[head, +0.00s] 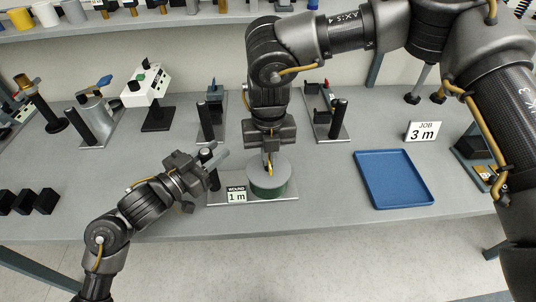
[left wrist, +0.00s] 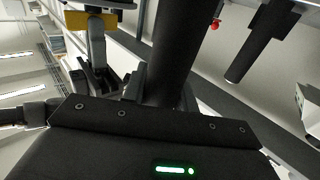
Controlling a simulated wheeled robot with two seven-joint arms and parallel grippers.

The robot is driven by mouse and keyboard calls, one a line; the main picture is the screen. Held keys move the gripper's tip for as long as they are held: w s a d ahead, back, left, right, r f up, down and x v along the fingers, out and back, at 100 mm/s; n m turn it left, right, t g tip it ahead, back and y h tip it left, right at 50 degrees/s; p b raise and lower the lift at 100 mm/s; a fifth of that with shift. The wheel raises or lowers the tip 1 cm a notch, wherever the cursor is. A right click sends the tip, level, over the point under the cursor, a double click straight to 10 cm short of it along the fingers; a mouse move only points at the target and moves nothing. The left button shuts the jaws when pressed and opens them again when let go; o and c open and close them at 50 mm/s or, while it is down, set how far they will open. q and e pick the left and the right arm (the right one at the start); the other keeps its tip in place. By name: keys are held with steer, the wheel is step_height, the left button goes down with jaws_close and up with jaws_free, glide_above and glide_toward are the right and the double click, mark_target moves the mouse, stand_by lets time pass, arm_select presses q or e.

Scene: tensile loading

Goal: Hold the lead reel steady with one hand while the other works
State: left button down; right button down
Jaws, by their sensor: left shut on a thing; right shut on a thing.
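The lead reel (head: 284,180), a grey-topped drum with a green side, sits on a pale base plate (head: 284,197) at the front middle of the bench. A black upright post (head: 214,183) stands at the plate's left end. My left gripper (head: 211,160) is shut on this post, and the post (left wrist: 172,55) fills the space between its jaws in the left wrist view. My right gripper (head: 268,156) comes down from above and is shut on a small part at the top of the reel, probably its crank knob. The jaws mostly hide that part. A sign (head: 236,194) before the reel reads "WOUND 1 m".
A blue tray (head: 395,180) lies empty to the right, with a "JOB 3 m" sign (head: 424,131) behind it. Other stands with black posts line the back, including a white box device (head: 147,84). Several black blocks (head: 25,202) sit at far left.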

steer(key=n, duration=0.4)
steer(key=shift+n, duration=0.3)
steer(key=n, duration=0.9)
steer(key=shift+n, duration=1.7)
steer(key=c, duration=1.6)
jaws_free()
step_height(320, 180, up, 12)
